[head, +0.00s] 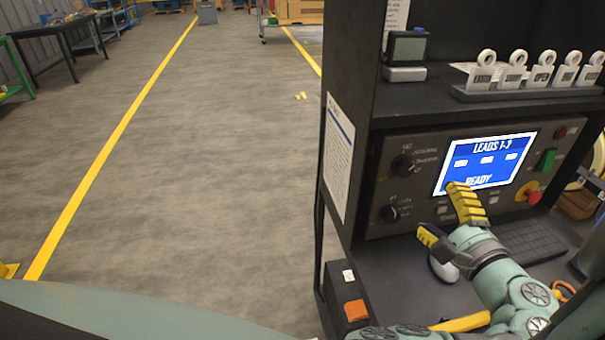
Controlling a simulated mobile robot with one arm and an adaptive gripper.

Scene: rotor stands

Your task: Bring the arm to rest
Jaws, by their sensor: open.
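My gripper (447,221) has yellow fingers and sits in front of the test console's control panel (425,152), at the right of the head view. Its fingers are spread apart and nothing shows between them. One finger overlaps the lower left corner of the blue screen (484,162) in the picture; I cannot tell whether it touches. The screen reads "LEADS 1-3" and "READY". My green-grey arm reaches in from the lower right, over the console's desk.
A white mouse (444,267) and a dark keyboard (530,240) lie on the desk close to my gripper. A red emergency button (533,197) and a green switch (547,160) are right of the screen. A shelf (440,94) overhangs the panel. Open floor (220,170) lies to the left.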

